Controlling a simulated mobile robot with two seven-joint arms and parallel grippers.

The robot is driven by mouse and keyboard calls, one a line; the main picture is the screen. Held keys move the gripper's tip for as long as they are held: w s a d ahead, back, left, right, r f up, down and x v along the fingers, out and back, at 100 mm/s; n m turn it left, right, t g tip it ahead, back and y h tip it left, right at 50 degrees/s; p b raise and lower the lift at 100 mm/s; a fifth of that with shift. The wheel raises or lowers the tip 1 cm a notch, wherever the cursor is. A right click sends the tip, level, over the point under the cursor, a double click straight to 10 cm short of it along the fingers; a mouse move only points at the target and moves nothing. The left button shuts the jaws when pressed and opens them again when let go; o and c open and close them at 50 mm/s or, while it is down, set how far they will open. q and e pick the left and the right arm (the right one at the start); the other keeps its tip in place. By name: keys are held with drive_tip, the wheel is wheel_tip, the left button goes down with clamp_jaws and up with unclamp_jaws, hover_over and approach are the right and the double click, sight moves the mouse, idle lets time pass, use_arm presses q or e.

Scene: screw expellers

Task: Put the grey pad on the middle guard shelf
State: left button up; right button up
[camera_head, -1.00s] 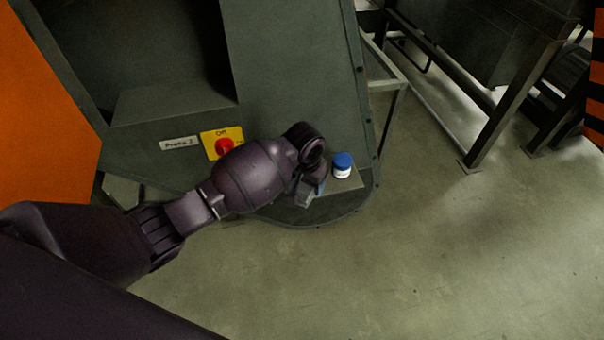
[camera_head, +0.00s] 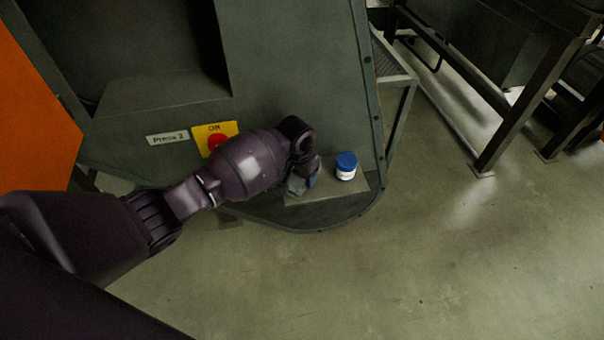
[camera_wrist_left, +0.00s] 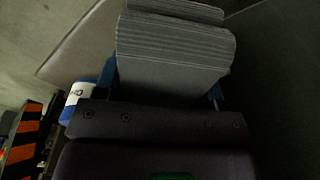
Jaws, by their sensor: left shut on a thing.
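My left gripper (camera_head: 303,183) is shut on the grey pad, low in front of the machine marked Press 2. In the left wrist view the grey pad (camera_wrist_left: 172,52) looks like a thick block of stacked sheets between the blue-edged fingers (camera_wrist_left: 162,90). In the head view the wrist mostly hides it. A light grey guard shelf (camera_head: 330,192) juts from the machine's foot, under and beside the gripper. I cannot tell whether the pad touches it. My right gripper is not in view.
A white jar with a blue lid (camera_head: 346,166) stands on the shelf just right of the gripper; it also shows in the left wrist view (camera_wrist_left: 77,98). A yellow switch plate with a red knob (camera_head: 216,140) is above the arm. Open floor (camera_head: 430,260) lies right.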

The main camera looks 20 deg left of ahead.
use_arm(q)
drive_tip(key=shift+w+a+f, duration=0.1)
drive_tip(key=shift+a+f, duration=0.05)
drive_tip(key=shift+f, duration=0.45)
drive_tip(key=shift+w+r, duration=0.1)
drive_tip(key=shift+r, duration=0.25)
drive_tip(key=o, duration=0.5)
drive_tip(key=shift+f, duration=0.25)
drive_tip(key=shift+c, duration=0.2)
drive_tip(key=o, duration=0.5)
drive_tip(key=shift+c, duration=0.2)
drive_tip(key=shift+r, duration=0.2)
wheel_tip(320, 180, up, 6)
drive_tip(key=shift+p, duration=1.05)
drive_tip(key=r+p, duration=0.1)
drive_tip(key=r, duration=0.1)
drive_tip(key=s+r, duration=0.1)
drive_tip(key=r, duration=0.2)
drive_tip(key=shift+s+a+p, duration=0.1)
drive_tip(key=shift+p, duration=0.25)
drive_tip(key=shift+s+r, duration=0.15)
drive_tip(key=shift+r, duration=0.35)
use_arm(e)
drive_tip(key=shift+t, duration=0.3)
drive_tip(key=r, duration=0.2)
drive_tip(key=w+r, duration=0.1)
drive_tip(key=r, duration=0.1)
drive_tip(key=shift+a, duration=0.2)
